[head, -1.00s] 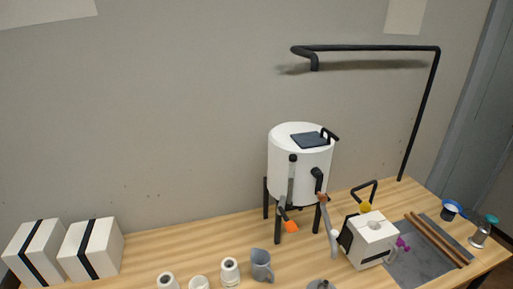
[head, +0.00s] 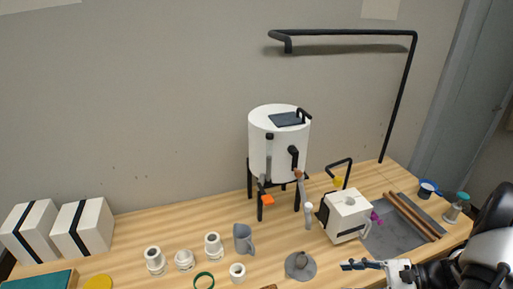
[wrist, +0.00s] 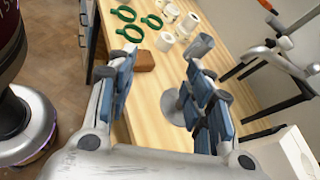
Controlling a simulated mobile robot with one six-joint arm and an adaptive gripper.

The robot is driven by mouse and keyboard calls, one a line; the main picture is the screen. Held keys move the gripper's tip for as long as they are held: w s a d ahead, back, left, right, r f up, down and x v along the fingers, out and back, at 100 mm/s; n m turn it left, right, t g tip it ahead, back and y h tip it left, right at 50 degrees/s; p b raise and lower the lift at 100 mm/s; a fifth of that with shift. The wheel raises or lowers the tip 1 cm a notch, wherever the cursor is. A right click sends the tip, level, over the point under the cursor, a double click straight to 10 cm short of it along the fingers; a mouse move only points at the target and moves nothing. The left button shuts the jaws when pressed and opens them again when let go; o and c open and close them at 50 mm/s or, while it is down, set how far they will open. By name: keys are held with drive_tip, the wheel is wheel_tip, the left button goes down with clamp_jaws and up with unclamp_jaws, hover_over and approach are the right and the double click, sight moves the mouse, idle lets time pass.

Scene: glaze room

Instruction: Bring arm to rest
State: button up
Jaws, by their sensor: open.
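My gripper (wrist: 163,78) is open and empty, its two blue-padded fingers spread apart above the wooden table. In the head view my gripper (head: 376,266) shows at the lower right, with the arm coming in from the right edge. Between the fingers in the wrist view lies a brown block (wrist: 145,61) on the table, below them. A grey round disc with a knob (head: 299,265) lies on the table left of the gripper in the head view; in the wrist view the right finger partly hides it.
A white tank (head: 278,145) on black legs stands at the back, with a white box-shaped device (head: 347,216) near it. A grey mug (head: 243,240), several white pots and a green ring (head: 204,281) stand nearby. Two white boxes (head: 82,228) are at left.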

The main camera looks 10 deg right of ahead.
drive_tip(key=s+a+r+n+g+h, duration=0.1)
drive_tip(key=a+r+n+g+h, duration=0.4)
drive_tip(key=a+r+n, duration=0.55)
drive_tip(key=s+a+r+n+t+h+b, duration=0.1)
drive_tip(key=s+a+r+n+t+h, duration=0.2)
drive_tip(key=s+a+r+n+h, duration=0.3)
drive_tip(key=s+a+r+n, duration=0.3)
drive_tip(key=a+r+n, duration=0.1)
drive_tip(key=shift+s+a+h, duration=0.2)
drive_tip(key=shift+a+h, duration=0.15)
drive_tip(key=shift+h, duration=0.05)
